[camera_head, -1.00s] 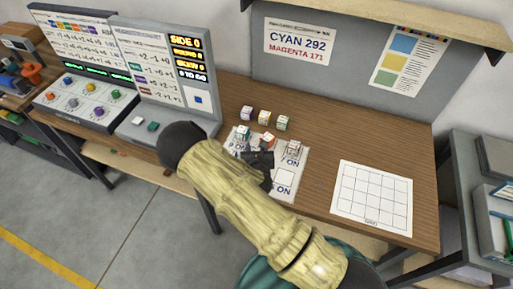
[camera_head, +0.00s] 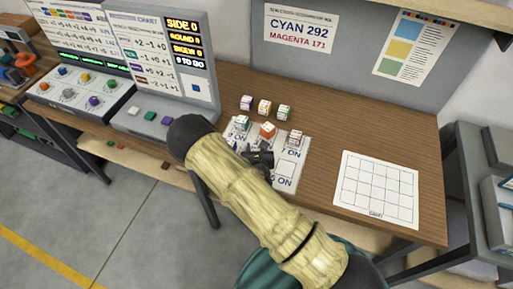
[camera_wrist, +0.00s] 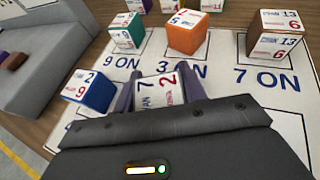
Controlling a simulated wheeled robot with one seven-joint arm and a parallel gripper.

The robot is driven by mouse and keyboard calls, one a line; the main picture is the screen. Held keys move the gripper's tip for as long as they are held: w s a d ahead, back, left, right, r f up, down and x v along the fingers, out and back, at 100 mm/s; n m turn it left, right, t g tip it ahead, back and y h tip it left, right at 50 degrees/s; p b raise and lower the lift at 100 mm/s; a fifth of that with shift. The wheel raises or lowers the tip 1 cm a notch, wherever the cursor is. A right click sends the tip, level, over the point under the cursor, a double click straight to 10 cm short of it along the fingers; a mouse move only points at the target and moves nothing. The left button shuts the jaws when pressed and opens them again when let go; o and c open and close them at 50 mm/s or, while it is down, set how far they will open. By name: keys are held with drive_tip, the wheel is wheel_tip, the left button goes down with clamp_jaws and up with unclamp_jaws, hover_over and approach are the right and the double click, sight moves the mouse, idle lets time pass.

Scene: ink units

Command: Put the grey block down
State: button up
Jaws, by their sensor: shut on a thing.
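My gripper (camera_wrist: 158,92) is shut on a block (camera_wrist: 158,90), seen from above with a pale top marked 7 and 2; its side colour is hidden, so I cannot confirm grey. In the head view my dark gripper (camera_head: 262,158) is over the near part of the white card (camera_head: 287,168) with marked squares. I cannot tell whether the held block touches the card. A green block (camera_wrist: 127,32), an orange block (camera_wrist: 187,33) and a brown block (camera_wrist: 276,36) stand along the card's far row. A blue block (camera_wrist: 90,91) is just left of my gripper.
A purple block (camera_head: 247,102), a yellow block (camera_head: 264,107) and a green-sided block (camera_head: 284,112) stand behind the card. A console (camera_head: 158,115) with a screen is at left. A white grid sheet (camera_head: 376,190) lies empty at right, with bare wood around it.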

drive_tip(key=shift+f+b, duration=0.45)
drive_tip(key=shift+f, duration=0.15)
drive_tip(key=o, duration=1.1)
drive_tip(key=shift+c, duration=0.2)
drive_tip(key=b+v, duration=0.1)
drive_tip(key=v, duration=1.1)
drive_tip(key=shift+s+a+r, duration=0.1)
drive_tip(key=shift+s+r, duration=0.1)
drive_tip(key=shift+r, duration=0.1)
drive_tip(key=p+v, duration=0.4)
drive_tip(key=p, duration=0.2)
drive_tip(key=shift+s, duration=0.45)
